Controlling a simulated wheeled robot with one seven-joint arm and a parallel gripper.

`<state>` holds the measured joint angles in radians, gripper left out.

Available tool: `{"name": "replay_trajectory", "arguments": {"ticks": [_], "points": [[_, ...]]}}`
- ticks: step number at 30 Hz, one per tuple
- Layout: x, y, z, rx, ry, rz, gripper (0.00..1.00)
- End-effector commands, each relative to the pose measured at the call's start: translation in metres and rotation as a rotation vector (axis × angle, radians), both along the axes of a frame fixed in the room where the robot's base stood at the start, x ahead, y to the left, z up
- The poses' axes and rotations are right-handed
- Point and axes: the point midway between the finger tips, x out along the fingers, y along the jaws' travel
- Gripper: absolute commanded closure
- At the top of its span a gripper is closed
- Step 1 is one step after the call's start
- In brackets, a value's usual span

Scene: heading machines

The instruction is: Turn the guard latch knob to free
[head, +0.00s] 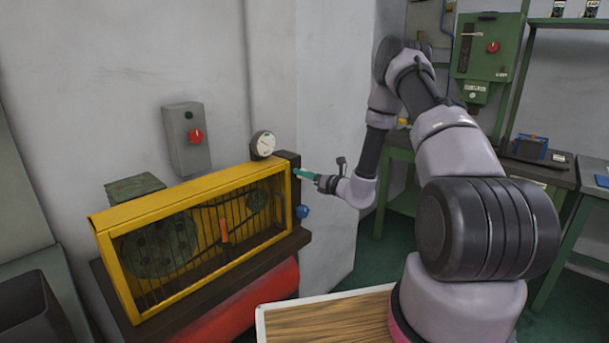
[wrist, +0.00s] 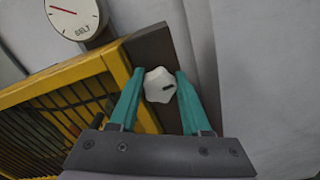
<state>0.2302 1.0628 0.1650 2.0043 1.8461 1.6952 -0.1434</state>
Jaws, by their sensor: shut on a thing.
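The white lobed knob (wrist: 160,85) sits on the dark end plate (wrist: 149,47) of the yellow guard. In the head view my gripper (head: 298,172) reaches the guard's dark right end from the right, and the white knob is not distinguishable there. The yellow barred guard (head: 143,208) covers the pulleys and belt.
A round gauge marked BELT (wrist: 75,14) stands above the guard; it also shows in the head view (head: 263,144). A blue knob (head: 302,211) is below my gripper. A grey box with a red button (head: 187,138) hangs on the wall behind. A wall corner stands close right.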

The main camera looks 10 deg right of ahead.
Motion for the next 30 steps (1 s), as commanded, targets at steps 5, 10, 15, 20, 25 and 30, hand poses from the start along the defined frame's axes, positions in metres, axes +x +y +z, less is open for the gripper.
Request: {"name": "replay_trajectory", "arguments": {"ticks": [5, 10, 15, 20, 25, 30], "points": [[-0.0003, -0.0008, -0.0012, 0.075, 0.057, 0.000, 1.00], [-0.0002, -0.0011, -0.0012, 0.119, 0.088, 0.000, 1.00], [-0.0001, -0.0014, -0.0014, 0.139, 0.103, -0.001, 1.00], [0.0000, -0.0015, -0.0015, 0.142, 0.107, -0.001, 1.00], [0.0000, -0.0015, -0.0014, 0.143, 0.106, -0.001, 1.00], [0.0000, -0.0016, -0.0013, 0.142, 0.105, -0.001, 0.22]]}}
